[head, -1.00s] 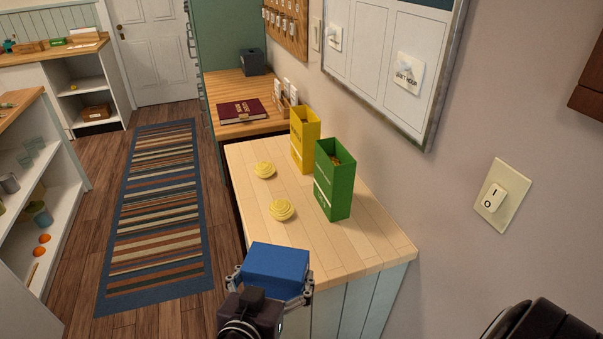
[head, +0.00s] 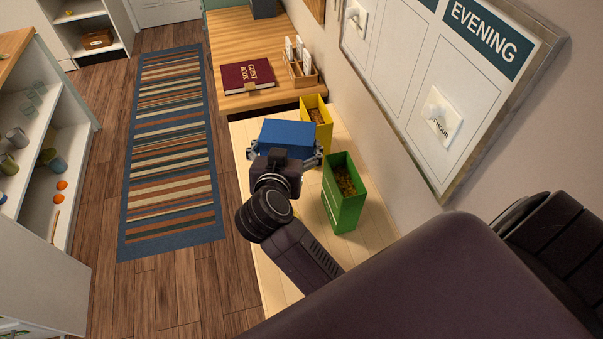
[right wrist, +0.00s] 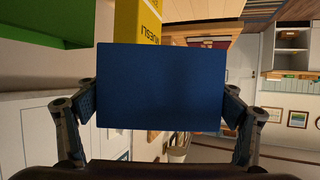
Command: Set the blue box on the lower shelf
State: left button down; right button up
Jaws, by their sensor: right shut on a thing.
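The blue box (head: 287,136) is held in my right gripper (head: 284,157), above the light wooden counter. In the right wrist view the blue box (right wrist: 162,87) fills the middle, with one finger of my right gripper (right wrist: 160,108) pressed on each side. It hides much of what lies beyond it. A shelf unit (head: 62,150) with white boards stands at the left; its lower shelf (head: 62,205) holds small orange items. Another low shelf (head: 97,50) stands at the far left, with a brown basket on it. My left gripper is not in view.
A yellow box (head: 318,115) and a green box (head: 344,195), both open-topped, stand on the counter (head: 270,275) close to the held box. A guest book (head: 247,76) lies on the desk behind. The floor with a striped rug (head: 172,150) is clear.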

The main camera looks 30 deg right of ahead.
notch_tip(320, 180, down, 15)
jog(key=b, duration=1.4)
jog(key=shift+s+a+f, duration=0.1)
jog(key=shift+s+f, duration=0.05)
jog(key=shift+f+b, duration=0.3)
jog(key=shift+b, duration=0.5)
notch_tip(320, 180, down, 4)
jog(key=b, duration=0.5)
jog(key=shift+r, duration=0.25)
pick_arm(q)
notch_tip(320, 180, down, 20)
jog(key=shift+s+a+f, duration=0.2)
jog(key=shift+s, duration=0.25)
pick_arm(e)
jog(key=shift+r, duration=0.15)
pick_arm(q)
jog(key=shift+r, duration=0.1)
pick_arm(e)
jog(key=o, duration=1.6)
jog(key=shift+f, duration=0.2)
